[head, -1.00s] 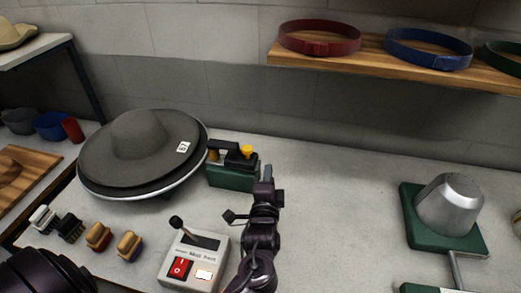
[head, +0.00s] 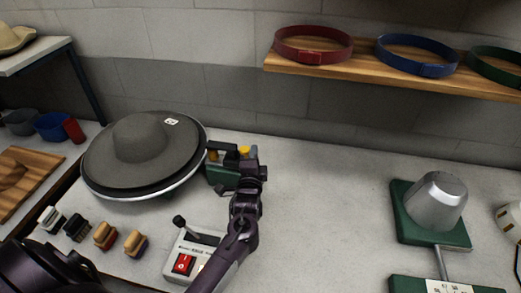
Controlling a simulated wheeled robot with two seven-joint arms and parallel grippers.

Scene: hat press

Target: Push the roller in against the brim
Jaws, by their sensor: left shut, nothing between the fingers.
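A grey hat (head: 140,140) lies on a round turntable (head: 160,190) at the left, its wide brim flat and a white tag on the brim's far right. The roller unit (head: 222,176), a green block with a black arm and yellow parts, stands at the right edge of the brim. My left gripper (head: 247,158) is shut at the right side of this unit and partly hides it. I cannot tell whether it touches. The roller itself is too small to make out against the brim. My right gripper is not in view.
A control box (head: 183,262) with a lever and red switch stands in front, partly behind my left arm. Several brushes (head: 104,235) lie at the lower left. A green press with a metal dome (head: 436,203) stands at the right. The middle of the table is clear.

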